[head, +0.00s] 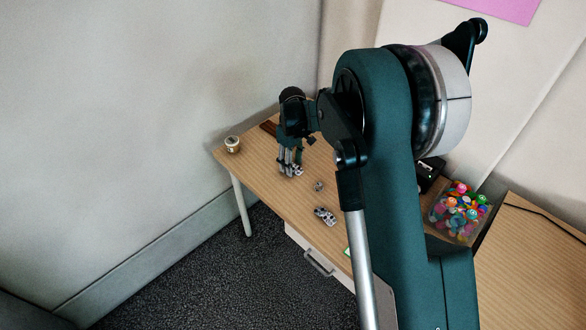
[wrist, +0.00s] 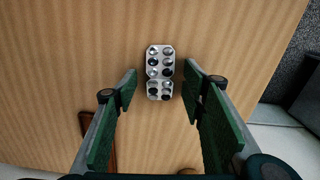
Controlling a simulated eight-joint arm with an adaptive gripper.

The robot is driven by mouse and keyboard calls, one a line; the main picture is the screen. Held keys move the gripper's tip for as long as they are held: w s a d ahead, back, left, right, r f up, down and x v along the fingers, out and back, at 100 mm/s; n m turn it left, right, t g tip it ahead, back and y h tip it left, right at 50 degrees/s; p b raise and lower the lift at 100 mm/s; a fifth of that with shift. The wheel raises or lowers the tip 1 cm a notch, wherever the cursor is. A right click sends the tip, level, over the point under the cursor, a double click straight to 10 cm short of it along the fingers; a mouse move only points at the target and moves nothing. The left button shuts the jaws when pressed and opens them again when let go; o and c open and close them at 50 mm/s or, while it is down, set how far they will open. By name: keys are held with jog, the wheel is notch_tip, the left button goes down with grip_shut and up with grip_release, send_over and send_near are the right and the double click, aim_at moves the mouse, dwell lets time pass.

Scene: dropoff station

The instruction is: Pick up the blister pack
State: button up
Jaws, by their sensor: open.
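The blister pack (wrist: 160,62) is silver with rows of dark and pale round blisters. It lies on the wooden table, upright in the wrist view. My gripper (head: 291,171) is above the table, up and left of that piece in the head view. In the wrist view my gripper (wrist: 161,76) is open, and the pack appears between and just beyond its fingertips. Nothing is held. The height gap is hard to judge.
A small pale cup (head: 232,145) stands at the table's left corner. A brown flat object (head: 269,128) lies behind my gripper. A small grey object (head: 318,186) lies near the pack. A bin of colourful items (head: 459,212) sits right. Table around the pack is mostly clear.

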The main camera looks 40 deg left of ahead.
jog(key=c, duration=0.7)
jog(key=shift+r, duration=0.1)
jog(key=shift+r+p, duration=1.05)
jog(key=shift+r, duration=3.85)
